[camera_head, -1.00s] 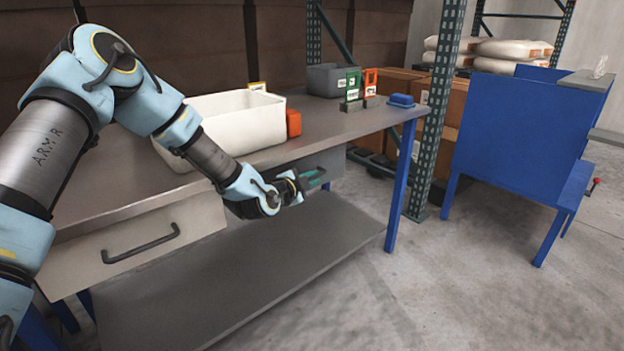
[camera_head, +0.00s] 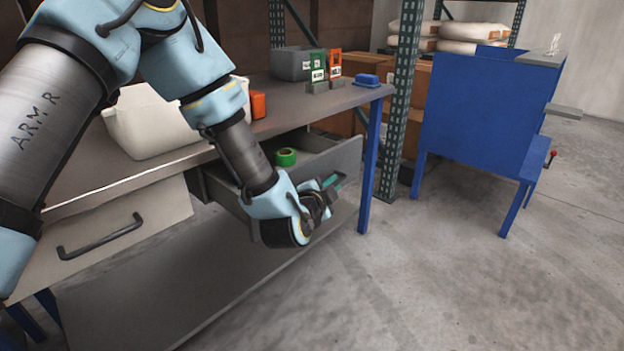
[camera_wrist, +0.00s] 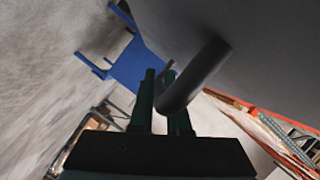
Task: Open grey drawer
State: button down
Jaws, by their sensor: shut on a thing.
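The grey drawer (camera_head: 345,160) under the bench's right part stands pulled out, and its inside shows in the head view. A green roll (camera_head: 286,157) lies inside it, near the back. My gripper (camera_head: 333,184) is at the drawer's front, with my wrist covering part of that front. In the wrist view the teal-green fingers (camera_wrist: 160,105) are closed around the dark bar handle (camera_wrist: 195,80), which stands out from the grey drawer front (camera_wrist: 255,50). The handle is hidden in the head view.
A beige drawer (camera_head: 100,245) with a dark handle is shut at the left. On the bench stand a white bin (camera_head: 150,125), a grey bin (camera_head: 290,63) and a blue object (camera_head: 367,79).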

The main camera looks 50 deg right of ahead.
jog(key=shift+s+a, duration=0.15)
jog(key=shift+s, duration=1.95)
jog(key=c, duration=0.9)
grip_release()
jog(key=v, duration=1)
jog(key=shift+s+a+r+b, duration=0.1)
jog(key=shift+s+a+b, duration=0.05)
jog(key=shift+a+b, duration=0.2)
